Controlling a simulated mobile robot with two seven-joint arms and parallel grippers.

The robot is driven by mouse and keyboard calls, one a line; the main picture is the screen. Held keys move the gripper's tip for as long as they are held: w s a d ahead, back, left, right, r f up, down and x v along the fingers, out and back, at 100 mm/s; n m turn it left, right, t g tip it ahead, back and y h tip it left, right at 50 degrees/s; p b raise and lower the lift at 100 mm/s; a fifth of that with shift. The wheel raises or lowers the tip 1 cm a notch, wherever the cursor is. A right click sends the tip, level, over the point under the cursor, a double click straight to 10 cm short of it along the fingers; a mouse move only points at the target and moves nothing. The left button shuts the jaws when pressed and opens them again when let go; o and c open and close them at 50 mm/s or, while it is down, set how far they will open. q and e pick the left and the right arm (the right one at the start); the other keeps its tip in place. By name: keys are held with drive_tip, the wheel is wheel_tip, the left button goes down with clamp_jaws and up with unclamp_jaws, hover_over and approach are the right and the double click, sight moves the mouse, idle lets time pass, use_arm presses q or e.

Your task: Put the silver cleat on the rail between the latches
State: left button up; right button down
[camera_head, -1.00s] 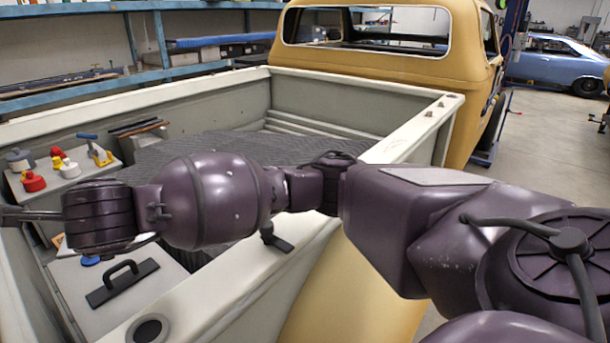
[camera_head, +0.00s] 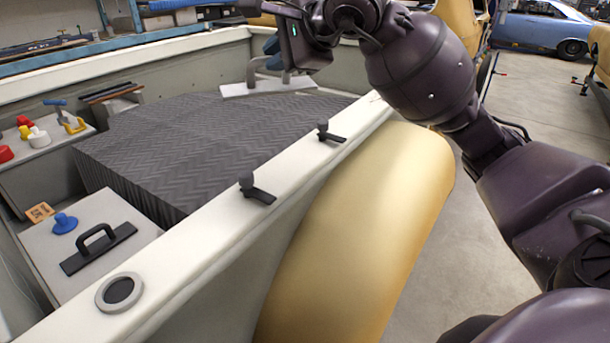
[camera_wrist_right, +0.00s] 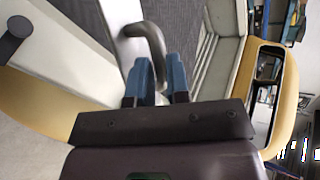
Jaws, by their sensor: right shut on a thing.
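The silver cleat, a light flat plate (camera_head: 238,90) with a grey curved horn, is in my right gripper (camera_head: 286,62), above the far end of the dark mat in the head view. In the right wrist view, the gripper's blue fingers (camera_wrist_right: 158,82) are shut on the cleat's grey bent bar (camera_wrist_right: 150,38). The rail (camera_head: 215,228) is the white top edge of the truck bed's near side. Two black latches sit on it, a nearer one (camera_head: 257,194) and a farther one (camera_head: 326,133), with bare rail between them. My left gripper is not in view.
A black handle (camera_head: 98,246), a blue knob (camera_head: 64,223) and a round ring (camera_head: 120,291) are at the near end. Red, white and yellow items stand at left. Yellow bodywork (camera_head: 370,210) bulges outside the rail.

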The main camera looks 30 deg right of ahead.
drive_tip(key=shift+s+d+r+n+g+y+b, duration=0.85)
drive_tip(key=shift+s+d+r+b, duration=0.4)
drive_tip(key=shift+s+d+r, duration=1.05)
wheel_tip(320, 180, down, 20)
drive_tip(key=shift+w, duration=0.15)
drive_tip(key=shift+b, duration=0.3)
drive_tip(key=shift+f, duration=0.15)
drive_tip(key=c, duration=1.1)
unclamp_jaws()
drive_tip(key=shift+g, duration=0.25)
